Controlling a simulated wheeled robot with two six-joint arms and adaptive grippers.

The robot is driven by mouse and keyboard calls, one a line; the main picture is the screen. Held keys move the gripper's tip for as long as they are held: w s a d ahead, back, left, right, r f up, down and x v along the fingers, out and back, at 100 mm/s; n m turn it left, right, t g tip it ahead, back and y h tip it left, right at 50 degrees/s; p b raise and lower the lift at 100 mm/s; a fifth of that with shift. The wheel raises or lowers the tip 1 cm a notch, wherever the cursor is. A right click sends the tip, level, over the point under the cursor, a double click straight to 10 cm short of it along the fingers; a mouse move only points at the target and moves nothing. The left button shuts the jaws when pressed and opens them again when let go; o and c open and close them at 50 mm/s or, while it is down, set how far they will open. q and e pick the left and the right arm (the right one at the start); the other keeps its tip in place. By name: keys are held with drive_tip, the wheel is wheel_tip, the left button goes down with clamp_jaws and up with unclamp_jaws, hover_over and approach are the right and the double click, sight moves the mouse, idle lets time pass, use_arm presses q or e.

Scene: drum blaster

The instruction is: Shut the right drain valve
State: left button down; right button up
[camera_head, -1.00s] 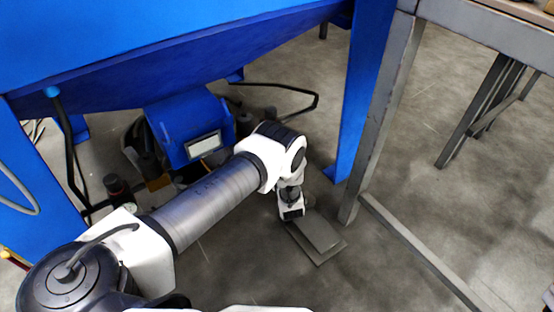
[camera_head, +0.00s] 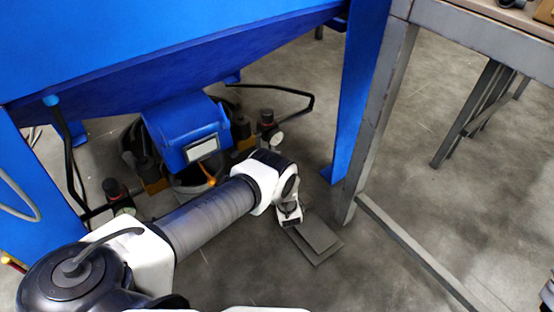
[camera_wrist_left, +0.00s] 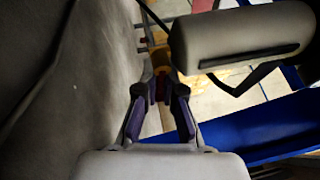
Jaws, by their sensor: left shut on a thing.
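In the left wrist view, my left gripper (camera_wrist_left: 159,76) is shut on a small dark red piece (camera_wrist_left: 160,90), with yellow-brass fittings (camera_wrist_left: 160,61) just beyond the fingertips. I cannot tell for sure whether this piece is the right drain valve's handle. In the head view, my left arm reaches under the blue cabinet and its wrist (camera_head: 290,208) hangs low; the fingers are hidden. A small orange piece (camera_head: 210,181) shows just above my forearm. A dark filter unit with a round gauge (camera_head: 277,138) stands behind my wrist. My right gripper is out of view.
The blue cabinet (camera_head: 200,60) hangs overhead, with a blue leg (camera_head: 362,95) right of the arm. A grey table frame (camera_head: 378,115) stands farther right. A pale cylinder (camera_wrist_left: 240,38) sits close beside the fingertips.

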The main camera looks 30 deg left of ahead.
use_arm(q)
drive_tip(key=shift+w+d+r, duration=0.1)
drive_tip(key=shift+w+d, duration=0.15)
drive_tip(key=shift+d, duration=0.15)
drive_tip(key=c, duration=1.4)
unclamp_jaws()
drive_tip(key=shift+o, duration=1.1)
drive_tip(key=shift+w+d, duration=0.1)
drive_tip(key=shift+d, duration=0.05)
drive_tip(key=v, duration=1.2)
drive_tip(key=shift+a, duration=0.2)
